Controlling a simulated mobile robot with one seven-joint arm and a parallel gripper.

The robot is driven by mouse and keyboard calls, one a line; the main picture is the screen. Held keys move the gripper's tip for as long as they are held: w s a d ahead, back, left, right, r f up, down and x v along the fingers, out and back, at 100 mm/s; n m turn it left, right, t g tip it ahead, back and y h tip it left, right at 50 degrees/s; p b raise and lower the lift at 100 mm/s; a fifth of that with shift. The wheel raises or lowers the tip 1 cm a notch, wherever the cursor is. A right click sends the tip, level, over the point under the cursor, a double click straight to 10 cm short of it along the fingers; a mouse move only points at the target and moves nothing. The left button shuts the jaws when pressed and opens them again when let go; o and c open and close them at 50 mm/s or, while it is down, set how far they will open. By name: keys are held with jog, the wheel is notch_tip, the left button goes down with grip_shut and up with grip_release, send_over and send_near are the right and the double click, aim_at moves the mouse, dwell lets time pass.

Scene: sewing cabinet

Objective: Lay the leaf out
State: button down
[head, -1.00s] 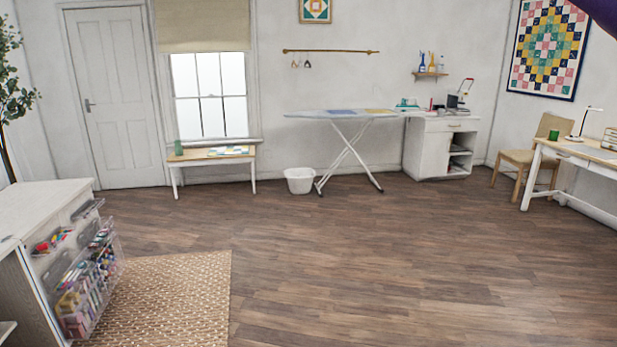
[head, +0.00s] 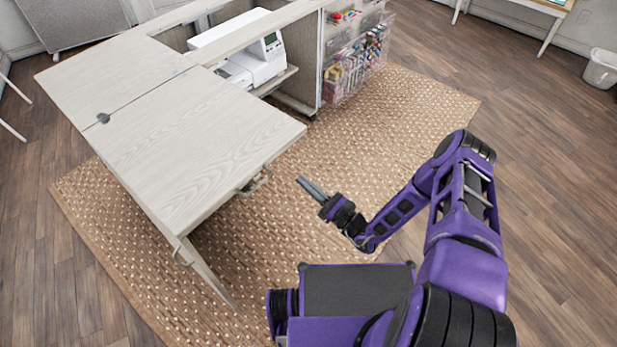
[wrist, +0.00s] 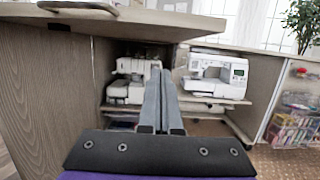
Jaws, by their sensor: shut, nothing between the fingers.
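The leaf (head: 205,125) is a pale wood-grain panel of the sewing cabinet. In the head view it looks about level, extending toward me from a seam with the farther top panel (head: 105,75). A small metal fitting (head: 253,183) is at its near right edge. A slanting support (head: 210,275) shows below its near left corner. My gripper (head: 303,183) is shut and empty, just right of that edge and apart from it. In the wrist view my closed fingers (wrist: 161,78) point into the cabinet, with a panel edge (wrist: 120,17) overhead.
A white sewing machine (head: 250,50) sits in the cabinet bay, with a second machine (wrist: 130,82) beside it in the wrist view. Clear bins of supplies (head: 355,65) hang on the cabinet's right part.

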jog(key=w+a+r, duration=0.4)
jog(key=r, duration=0.1)
jog(key=shift+a+r+p, duration=0.15)
jog(key=shift+a+p, duration=0.1)
jog(key=shift+p, duration=0.05)
jog(key=shift+r, duration=0.1)
